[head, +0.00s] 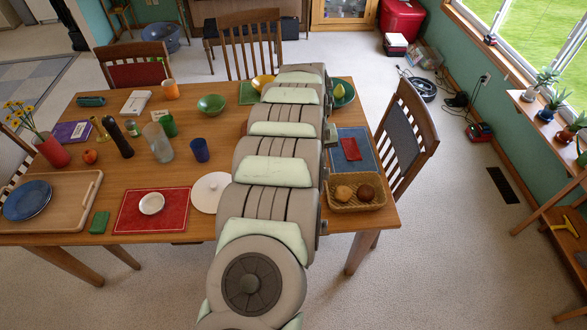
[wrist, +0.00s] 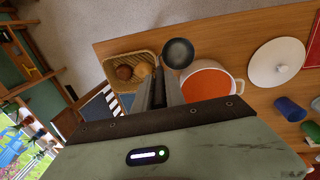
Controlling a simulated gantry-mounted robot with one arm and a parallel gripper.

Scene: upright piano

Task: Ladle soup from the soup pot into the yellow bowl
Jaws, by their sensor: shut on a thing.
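In the wrist view, my gripper (wrist: 160,78) is shut on the ladle, whose dark grey round bowl (wrist: 177,53) shows just beyond the fingertips. The ladle's handle is mostly hidden by the fingers. The soup pot (wrist: 232,84) has a pale rim with orange soup (wrist: 207,98) inside; it sits right beside the fingers, and the ladle's bowl appears outside its rim. I cannot tell the ladle's height or whether it holds soup. In the head view, the yellow bowl (head: 261,81) shows at the far side of the table, partly hidden behind my arm. My arm hides the pot and gripper there.
A wicker basket (head: 357,205) with bread rolls is at the right. A blue cup (head: 200,150) and green bowl (head: 211,104) stand left of my arm.

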